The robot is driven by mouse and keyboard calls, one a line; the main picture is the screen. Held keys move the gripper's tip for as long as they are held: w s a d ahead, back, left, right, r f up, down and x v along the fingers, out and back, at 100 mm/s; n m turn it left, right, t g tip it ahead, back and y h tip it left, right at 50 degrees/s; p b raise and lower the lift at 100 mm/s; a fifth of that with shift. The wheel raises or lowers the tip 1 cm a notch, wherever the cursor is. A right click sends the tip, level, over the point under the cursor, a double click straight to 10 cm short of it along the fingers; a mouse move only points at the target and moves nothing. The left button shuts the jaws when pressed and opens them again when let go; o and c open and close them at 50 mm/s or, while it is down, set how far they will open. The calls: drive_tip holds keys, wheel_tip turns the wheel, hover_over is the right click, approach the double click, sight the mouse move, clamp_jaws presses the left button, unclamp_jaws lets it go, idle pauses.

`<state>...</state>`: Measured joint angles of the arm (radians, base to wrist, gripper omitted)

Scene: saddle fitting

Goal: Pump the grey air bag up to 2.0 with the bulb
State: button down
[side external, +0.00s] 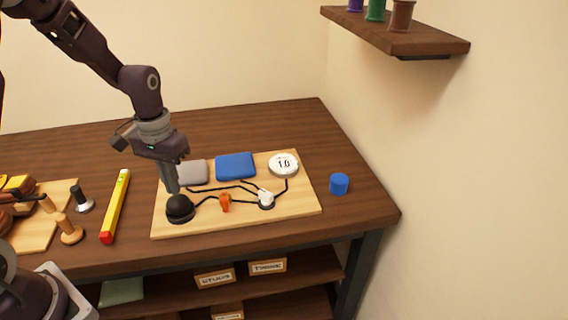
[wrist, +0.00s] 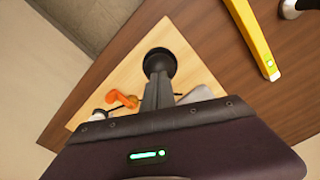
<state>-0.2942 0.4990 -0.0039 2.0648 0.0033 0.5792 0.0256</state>
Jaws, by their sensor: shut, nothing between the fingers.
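The black bulb (side external: 180,207) sits on its base at the front left of the light wooden board (side external: 240,228). My gripper (side external: 174,190) is shut, pointing down at the bulb from just above; whether it touches cannot be told. In the wrist view the fingers (wrist: 157,85) end at the bulb (wrist: 159,61). The grey air bag (side external: 194,173) lies behind the bulb, partly hidden by my gripper. A blue bag (side external: 235,166) lies right of it. The round gauge (side external: 283,164) reads 1.0. Black tubes link an orange valve (side external: 225,203) and a white-topped selector (side external: 266,198).
A yellow and red level (side external: 115,205) lies left of the board, near upright pegs and wooden-handled tools. A blue cylinder (side external: 339,184) stands right of the board. The table behind the board is clear. A wall shelf (side external: 400,36) hangs at upper right.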

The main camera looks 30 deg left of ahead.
drive_tip(key=shift+f, duration=0.1)
idle(0.4)
drive_tip(key=shift+f, duration=1.6)
drive_tip(key=shift+r, duration=1.7)
idle(0.7)
